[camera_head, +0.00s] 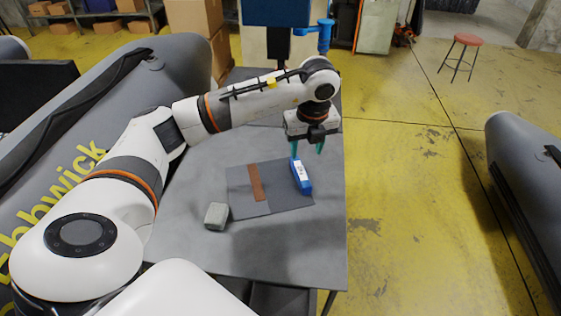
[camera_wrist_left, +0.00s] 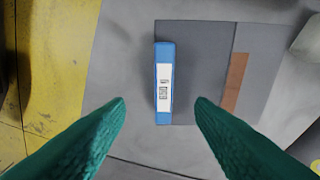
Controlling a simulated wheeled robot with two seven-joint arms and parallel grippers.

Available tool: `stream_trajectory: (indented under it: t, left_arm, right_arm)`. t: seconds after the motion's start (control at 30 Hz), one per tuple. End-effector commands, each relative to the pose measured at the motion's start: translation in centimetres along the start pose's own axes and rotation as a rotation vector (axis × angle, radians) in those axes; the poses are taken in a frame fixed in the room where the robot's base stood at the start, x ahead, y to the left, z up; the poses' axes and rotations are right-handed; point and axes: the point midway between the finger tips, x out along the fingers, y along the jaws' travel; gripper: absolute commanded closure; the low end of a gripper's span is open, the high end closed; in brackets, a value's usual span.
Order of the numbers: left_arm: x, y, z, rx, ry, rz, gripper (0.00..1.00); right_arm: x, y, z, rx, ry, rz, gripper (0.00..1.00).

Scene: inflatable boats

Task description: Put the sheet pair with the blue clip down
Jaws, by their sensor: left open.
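The grey sheet pair (camera_head: 278,198) lies flat on the grey table (camera_head: 320,262). The blue clip (camera_head: 302,178), with a white label, sits along its right edge in the head view. In the left wrist view, the blue clip (camera_wrist_left: 164,112) lies at the left edge of the sheets (camera_wrist_left: 205,60). My left gripper (camera_head: 306,150) is open and empty. Its green fingers are above the clip, one to either side of it in the left wrist view, and appear apart from it. My right gripper is not in view.
A brown strip (camera_head: 256,182) lies on the sheets. A grey block (camera_head: 217,216) stands on the table just left of them. Grey inflatable boats flank the table, one at left (camera_head: 185,60) and one at right (camera_head: 525,180). The table's front is clear.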

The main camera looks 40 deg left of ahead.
Motion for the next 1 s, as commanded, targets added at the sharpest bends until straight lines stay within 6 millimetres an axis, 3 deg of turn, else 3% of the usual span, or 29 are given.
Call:
stream_trajectory:
  t: [0.2, 0.43, 0.7, 1.0]
  left_arm:
    - [3.4, -0.1, 0.0, 0.001, -0.001, -0.003, 0.51]
    - [5.1, -0.2, 0.0, 0.003, -0.002, -0.002, 0.51]
    - [8.9, -0.5, 0.1, 0.003, -0.002, -0.001, 0.51]
    - [9.6, -0.5, 0.1, 0.004, 0.0, 0.001, 0.51]
  right_arm:
    - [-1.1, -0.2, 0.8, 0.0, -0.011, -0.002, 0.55]
    - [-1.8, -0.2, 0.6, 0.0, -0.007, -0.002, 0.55]
    - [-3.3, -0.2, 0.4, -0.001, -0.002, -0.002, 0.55]
    - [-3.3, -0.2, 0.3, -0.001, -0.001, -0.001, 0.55]
